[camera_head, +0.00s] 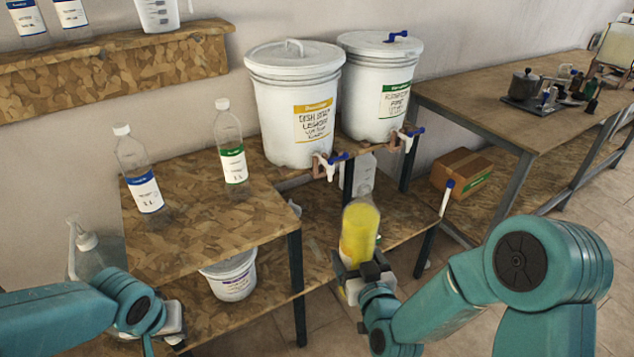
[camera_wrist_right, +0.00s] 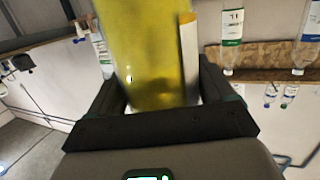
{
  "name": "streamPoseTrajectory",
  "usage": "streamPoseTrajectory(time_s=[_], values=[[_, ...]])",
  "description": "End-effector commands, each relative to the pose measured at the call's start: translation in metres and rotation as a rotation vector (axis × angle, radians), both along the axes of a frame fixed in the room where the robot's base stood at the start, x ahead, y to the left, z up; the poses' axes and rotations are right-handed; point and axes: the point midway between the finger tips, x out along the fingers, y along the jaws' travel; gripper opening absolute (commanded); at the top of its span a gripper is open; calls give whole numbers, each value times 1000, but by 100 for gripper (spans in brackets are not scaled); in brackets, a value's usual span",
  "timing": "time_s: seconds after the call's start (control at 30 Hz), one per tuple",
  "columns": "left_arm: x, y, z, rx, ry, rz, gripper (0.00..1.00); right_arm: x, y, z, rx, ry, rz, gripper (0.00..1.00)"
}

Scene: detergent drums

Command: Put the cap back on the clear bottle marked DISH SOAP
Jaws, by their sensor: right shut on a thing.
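My right gripper (camera_head: 364,278) is shut on a clear bottle of yellow liquid (camera_head: 359,236). The bottle stands roughly upright in the jaws, in front of the lower shelf. In the right wrist view the same bottle (camera_wrist_right: 145,55) fills the space between the jaws (camera_wrist_right: 155,100), with the edge of a pale label on its right side. Its lettering cannot be read, and I cannot make out its mouth or a cap on it. My left gripper (camera_head: 172,318) is low at the left, near the lower shelf; its fingers are too unclear to judge. I see no loose cap.
Two capped clear bottles, one blue-labelled (camera_head: 146,190) and one green-labelled (camera_head: 231,165), stand on the wooden rack (camera_head: 200,235). Two white drums with taps (camera_head: 297,115) (camera_head: 385,95) stand behind. A white tub (camera_head: 232,277) and a pump bottle (camera_head: 90,250) sit lower. A cardboard box (camera_head: 461,172) is at right.

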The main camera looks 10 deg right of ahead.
Motion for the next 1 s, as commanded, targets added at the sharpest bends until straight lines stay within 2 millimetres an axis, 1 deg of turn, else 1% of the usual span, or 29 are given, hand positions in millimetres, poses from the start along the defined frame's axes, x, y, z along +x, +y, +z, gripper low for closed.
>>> streamPoseTrajectory(time_s=[0.03, 0.17, 0.27, 0.5, 0.7, 0.9, 1.0], values=[[0, 0, 0, 0, 0, 0, 7, 0, 1, 2, 0, -7, 5, 0], [0, 0, 0, 0, 0, 0, 7, -5, 11, -5, -1, -5, 52, 0], [0, 0, 0, 0, 0, 0, 7, -13, 27, -14, 1, -2, 124, 0], [0, 0, 0, 0, 0, 0, 7, -36, 77, -41, 2, -2, 352, 0], [0, 0, 0, 0, 0, 0, 7, -54, 115, -61, 1, -3, 530, 0], [0, 0, 0, 0, 0, 0, 7, -66, 141, -74, 1, -5, 649, 0], [0, 0, 0, 0, 0, 0, 7, -69, 148, -78, 1, -4, 682, 0]])
